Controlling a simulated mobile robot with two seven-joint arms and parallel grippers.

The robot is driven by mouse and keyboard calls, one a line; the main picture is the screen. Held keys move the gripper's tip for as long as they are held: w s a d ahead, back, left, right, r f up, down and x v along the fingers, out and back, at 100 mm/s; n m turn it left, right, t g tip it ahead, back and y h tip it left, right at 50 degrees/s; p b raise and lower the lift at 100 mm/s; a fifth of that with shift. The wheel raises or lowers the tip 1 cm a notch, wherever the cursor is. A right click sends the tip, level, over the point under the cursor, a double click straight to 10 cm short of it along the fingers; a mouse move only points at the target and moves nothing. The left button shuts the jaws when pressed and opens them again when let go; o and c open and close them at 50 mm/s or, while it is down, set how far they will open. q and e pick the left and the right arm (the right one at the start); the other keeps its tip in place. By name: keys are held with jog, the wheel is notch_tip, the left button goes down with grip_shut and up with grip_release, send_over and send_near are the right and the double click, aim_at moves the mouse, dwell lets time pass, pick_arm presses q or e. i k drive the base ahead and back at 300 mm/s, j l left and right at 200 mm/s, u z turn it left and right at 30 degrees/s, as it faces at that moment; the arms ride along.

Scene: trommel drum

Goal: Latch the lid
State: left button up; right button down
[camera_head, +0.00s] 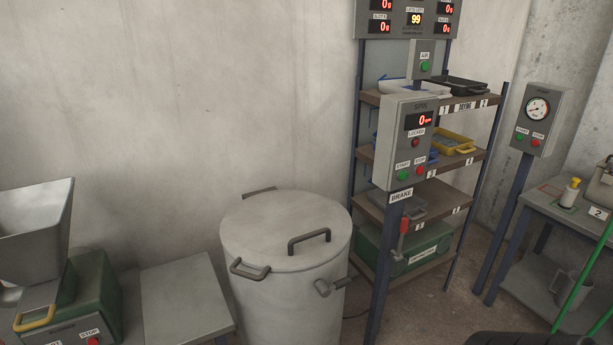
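The round grey lid (270,222) lies flat on top of the grey cylindrical drum (285,308). A dark bar handle (309,240) stands on the lid. A loop handle (249,269) is at the front left of the rim, and another dark bar (260,190) shows at the back. Neither of my grippers is in view.
Right of the drum stands a post with the SPIN panel (405,142), reading 0, and a red BRAKE lever (403,238). A shelf rack (455,187) is behind it. A low grey table (183,292) and green machine (92,295) are left. Green poles (583,275) lean at right.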

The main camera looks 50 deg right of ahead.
aim_at(321, 285)
jog(key=z, duration=1.7)
jog(key=i+l+u, duration=0.1)
jog(key=u, duration=1.3)
jog(key=l+u, duration=0.8)
jog(key=k+l+u, duration=0.15)
jog(key=l, duration=0.15)
jog(key=l+u, duration=0.2)
jog(key=k+l+u, duration=0.15)
jog(key=l, duration=0.2)
jog(key=k+l, duration=0.15)
jog(key=l, duration=0.3)
jog(key=k+l+u, duration=0.1)
jog(key=l, duration=0.3)
jog(key=k+l, duration=0.3)
jog(key=l, duration=0.15)
jog(key=k+l+u, duration=0.1)
jog(key=l, duration=0.3)
jog(key=k, duration=0.05)
